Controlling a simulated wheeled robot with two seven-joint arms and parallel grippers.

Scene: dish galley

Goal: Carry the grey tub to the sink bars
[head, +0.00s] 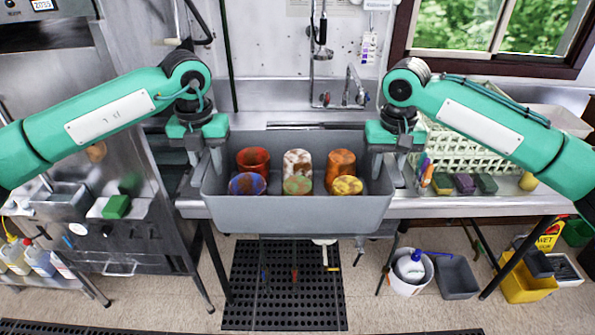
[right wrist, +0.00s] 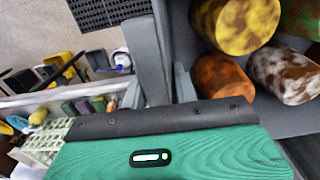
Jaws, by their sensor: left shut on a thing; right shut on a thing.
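The grey tub (head: 290,215) is held between my two grippers in the middle of the head view. Several dirty, stained cups stand in it, among them a red one (head: 253,160), a blue one (head: 247,184) and a yellow one (head: 347,186). My left gripper (head: 207,165) is shut on the tub's left wall. My right gripper (head: 391,165) is shut on its right wall, and the right wrist view shows the fingers (right wrist: 165,85) on either side of that wall. The tub is about level, in front of the steel sink (head: 260,97). The sink bars cannot be made out clearly behind it.
On the right of the counter are a pale green rack (head: 470,145) and several sponges (head: 464,183). A tap (head: 322,60) rises behind the sink. Below are a black floor mat (head: 283,290), a white bucket (head: 411,272) and a yellow bucket (head: 528,285).

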